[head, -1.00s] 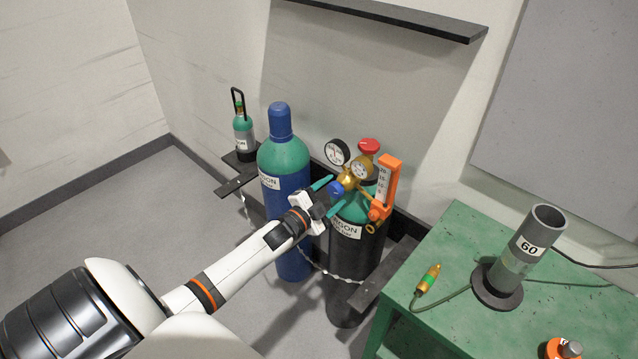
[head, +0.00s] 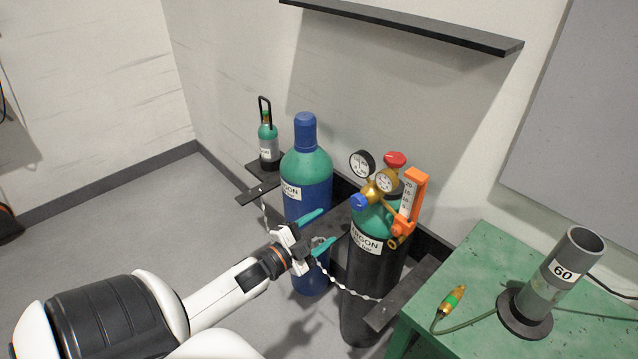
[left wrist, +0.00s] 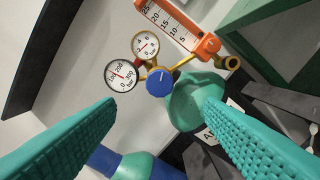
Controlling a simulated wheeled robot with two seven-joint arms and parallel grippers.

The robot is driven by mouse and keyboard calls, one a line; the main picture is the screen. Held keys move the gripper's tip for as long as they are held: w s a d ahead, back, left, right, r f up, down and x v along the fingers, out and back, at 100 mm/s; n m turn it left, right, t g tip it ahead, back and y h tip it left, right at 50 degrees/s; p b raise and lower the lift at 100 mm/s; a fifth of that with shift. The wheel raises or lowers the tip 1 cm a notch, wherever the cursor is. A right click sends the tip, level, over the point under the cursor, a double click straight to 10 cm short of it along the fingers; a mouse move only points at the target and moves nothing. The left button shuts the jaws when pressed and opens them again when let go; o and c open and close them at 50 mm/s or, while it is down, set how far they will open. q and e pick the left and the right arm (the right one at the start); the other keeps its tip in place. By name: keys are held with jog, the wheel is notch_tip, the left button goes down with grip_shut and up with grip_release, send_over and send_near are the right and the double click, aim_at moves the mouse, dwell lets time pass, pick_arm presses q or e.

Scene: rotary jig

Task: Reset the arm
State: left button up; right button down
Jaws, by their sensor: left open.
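My left gripper (head: 316,232) is open and empty, with its two teal fingers apart in front of the gas cylinders. The black argon cylinder (head: 366,290) with a green top stands to its right. It carries a brass regulator with a blue knob (head: 360,201), two gauges and an orange flowmeter (head: 411,200). In the left wrist view the blue knob (left wrist: 160,82) shows beyond and between the fingers (left wrist: 160,130), apart from them. The blue cylinder (head: 308,200) with a green shoulder stands behind the gripper. My right gripper is not in view.
A green table (head: 478,268) at the right holds a grey tube marked 60 (head: 566,268) and a cable with a brass-green connector (head: 452,298). A small green cylinder (head: 268,143) stands on a dark bracket. A chain (head: 345,288) runs across the cylinders. A shelf (head: 400,25) is above.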

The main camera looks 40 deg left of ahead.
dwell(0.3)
pick_arm(q)
jog(key=s+d+f+n+g+y, duration=0.1)
jog(key=s+f+n+g, duration=0.3)
jog(key=f, duration=1)
jog(key=s+f+n+g+y, duration=0.15)
jog(key=s+f+g, duration=0.4)
jog(key=f, duration=0.95)
jog(key=s+d+f+n+g, duration=0.1)
jog(key=s+d+f, duration=0.3)
jog(key=s, duration=0.5)
jog(key=s+d+f+n+g+h, duration=0.1)
jog(key=s+d+f+g, duration=0.3)
jog(key=s+f, duration=0.4)
jog(key=s+d+f+n+g, duration=0.1)
jog(key=s+d+f, duration=0.5)
jog(key=s, duration=0.6)
jog(key=shift+d+f+n+g, duration=0.15)
jog(key=shift+f+n+g, duration=0.25)
jog(key=shift+g, duration=0.35)
jog(key=shift+w, duration=0.1)
jog(key=shift+c, duration=0.4)
